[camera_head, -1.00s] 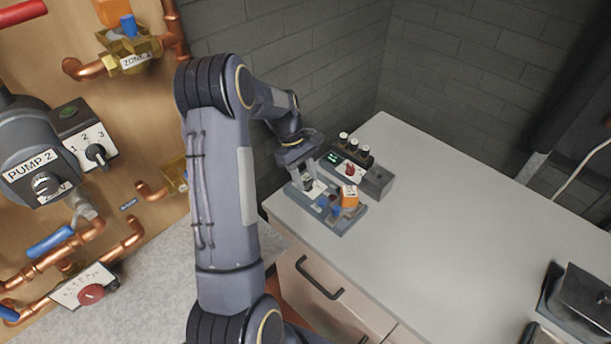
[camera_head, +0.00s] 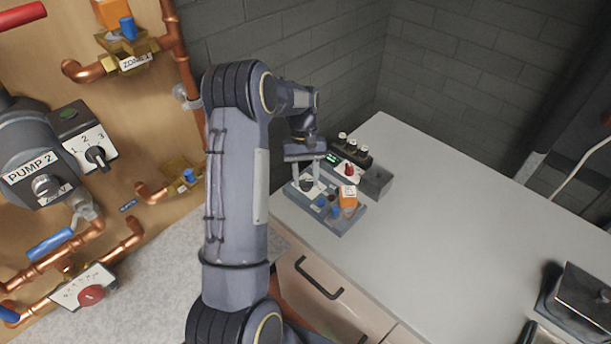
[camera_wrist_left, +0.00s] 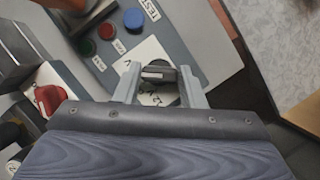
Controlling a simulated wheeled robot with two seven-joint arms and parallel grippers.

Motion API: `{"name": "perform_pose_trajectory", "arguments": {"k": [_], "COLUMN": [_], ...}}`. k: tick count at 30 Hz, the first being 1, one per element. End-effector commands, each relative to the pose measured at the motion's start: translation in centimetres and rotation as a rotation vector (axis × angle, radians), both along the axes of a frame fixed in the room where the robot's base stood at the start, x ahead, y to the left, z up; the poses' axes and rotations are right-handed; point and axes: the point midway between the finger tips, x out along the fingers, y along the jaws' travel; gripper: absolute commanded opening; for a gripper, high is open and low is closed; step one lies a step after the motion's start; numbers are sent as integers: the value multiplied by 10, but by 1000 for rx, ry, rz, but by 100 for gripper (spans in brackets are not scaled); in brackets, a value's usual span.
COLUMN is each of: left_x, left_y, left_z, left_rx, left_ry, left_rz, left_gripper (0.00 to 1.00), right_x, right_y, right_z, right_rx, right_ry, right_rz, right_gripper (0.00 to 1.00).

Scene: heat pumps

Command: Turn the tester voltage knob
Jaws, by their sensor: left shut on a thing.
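The tester (camera_head: 345,222) is a grey panel lying on the white counter, with blue, red and green buttons and an orange part. Its black voltage knob (camera_wrist_left: 158,73) sits on a white label plate with partly readable markings, seen in the left wrist view. My left gripper (camera_wrist_left: 160,82) has one finger on each side of the knob and is shut on it. In the head view my left gripper (camera_head: 308,180) is over the tester's left corner, and the knob is mostly hidden there. My right gripper is not in view.
A box with a red knob (camera_head: 349,170) and a green display stands behind the tester, close to my gripper. A wooden board with pipes and pump 2 (camera_head: 40,165) is at the left.

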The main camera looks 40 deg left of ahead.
Motion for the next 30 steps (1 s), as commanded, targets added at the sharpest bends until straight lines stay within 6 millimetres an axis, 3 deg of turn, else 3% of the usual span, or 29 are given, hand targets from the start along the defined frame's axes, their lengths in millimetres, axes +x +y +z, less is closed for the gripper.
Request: {"name": "perform_pose_trajectory", "arguments": {"k": [23, 24, 28, 30], "left_x": [1, 1, 1, 1], "left_y": [0, 0, 0, 0], "left_z": [1, 1, 1, 1], "left_rx": [2, 2, 1, 1], "left_ry": [-4, -4, -3, -3], "left_rz": [-105, -105, -105, -105], "left_gripper": [14, 42, 58, 58], "right_x": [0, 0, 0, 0], "right_y": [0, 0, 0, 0], "right_z": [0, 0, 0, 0], "right_rx": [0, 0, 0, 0], "right_ry": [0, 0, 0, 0], "right_rz": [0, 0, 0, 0], "right_gripper": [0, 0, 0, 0]}}
